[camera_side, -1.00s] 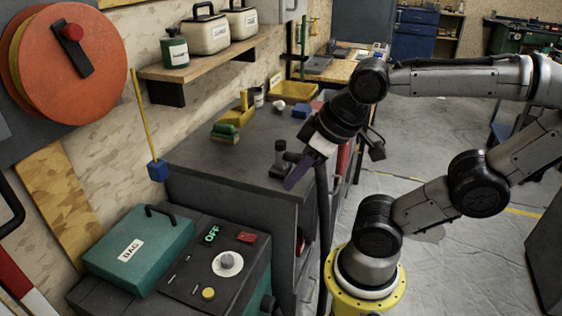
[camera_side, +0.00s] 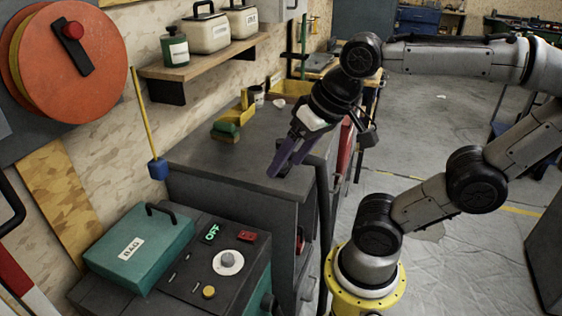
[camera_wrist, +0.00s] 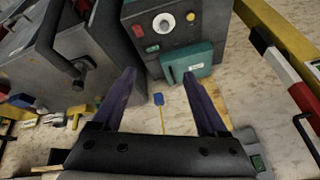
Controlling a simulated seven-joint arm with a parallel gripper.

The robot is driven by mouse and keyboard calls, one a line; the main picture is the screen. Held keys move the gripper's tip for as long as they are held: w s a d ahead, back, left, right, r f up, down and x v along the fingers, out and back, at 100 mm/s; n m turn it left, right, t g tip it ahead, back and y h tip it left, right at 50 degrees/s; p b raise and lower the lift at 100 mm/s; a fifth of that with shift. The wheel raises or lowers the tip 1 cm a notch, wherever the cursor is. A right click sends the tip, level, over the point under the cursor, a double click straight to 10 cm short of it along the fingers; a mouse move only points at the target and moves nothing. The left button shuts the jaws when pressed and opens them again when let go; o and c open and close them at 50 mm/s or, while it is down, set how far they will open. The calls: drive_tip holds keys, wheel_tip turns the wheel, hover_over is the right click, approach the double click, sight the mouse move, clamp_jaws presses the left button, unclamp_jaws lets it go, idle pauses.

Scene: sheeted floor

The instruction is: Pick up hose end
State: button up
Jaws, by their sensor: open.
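My gripper (camera_side: 281,168) has two long purple fingers and is over the front of the grey workbench (camera_side: 215,160), pointing down and left. In the wrist view its fingers (camera_wrist: 158,76) are spread wide with nothing between them. A black hose (camera_side: 322,200) hangs down the bench's front edge in the side view.
A control box (camera_side: 205,270) with a dial and a green OFF display stands in front, beside a teal bag case (camera_side: 140,245). A yellow rod with a blue block (camera_side: 157,170) stands by the wall. Green and yellow items (camera_side: 228,130) lie on the bench. A shelf (camera_side: 205,70) holds canisters.

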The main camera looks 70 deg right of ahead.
drive_tip(key=w+d+r+m+g, duration=0.1)
drive_tip(key=w+d+r+m, duration=0.35)
drive_tip(key=w+m, duration=0.25)
drive_tip(key=m+g, duration=0.4)
drive_tip(key=m, duration=0.6)
hover_over(279, 141)
wheel_tip(279, 141, down, 9)
drive_tip(key=shift+f, duration=0.1)
drive_tip(key=shift+d+f, duration=0.1)
drive_tip(key=shift+f, duration=0.2)
wheel_tip(279, 141, down, 8)
drive_tip(key=shift+s+f, duration=0.15)
drive_tip(key=shift+f, duration=1.15)
drive_tip(key=shift+s+f, duration=0.15)
drive_tip(key=shift+f, duration=1.1)
clamp_jaws()
